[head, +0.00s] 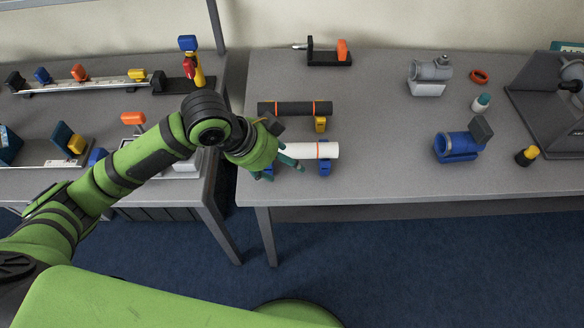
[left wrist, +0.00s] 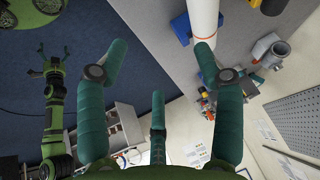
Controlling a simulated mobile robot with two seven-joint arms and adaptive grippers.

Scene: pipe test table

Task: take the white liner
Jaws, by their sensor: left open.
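The white liner (head: 329,151) lies level on blue supports (head: 324,168) near the front edge of the right table, with an orange band around it. My left gripper (head: 291,160) is at the liner's left end, its teal fingers overlapping that end in the head view. In the left wrist view the left gripper (left wrist: 161,55) is open, with nothing between its fingers. There the white liner (left wrist: 203,18) is at the top, beyond the right-hand finger, which hides its lower end. I cannot tell whether they touch. My right gripper (left wrist: 53,62) looks small and unclear there.
A black pipe with orange bands (head: 292,108) lies just behind the liner on a yellow support (head: 320,124). A blue clamp (head: 458,145) and a grey fitting (head: 430,72) stand to the right. The table between the liner and the blue clamp is clear.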

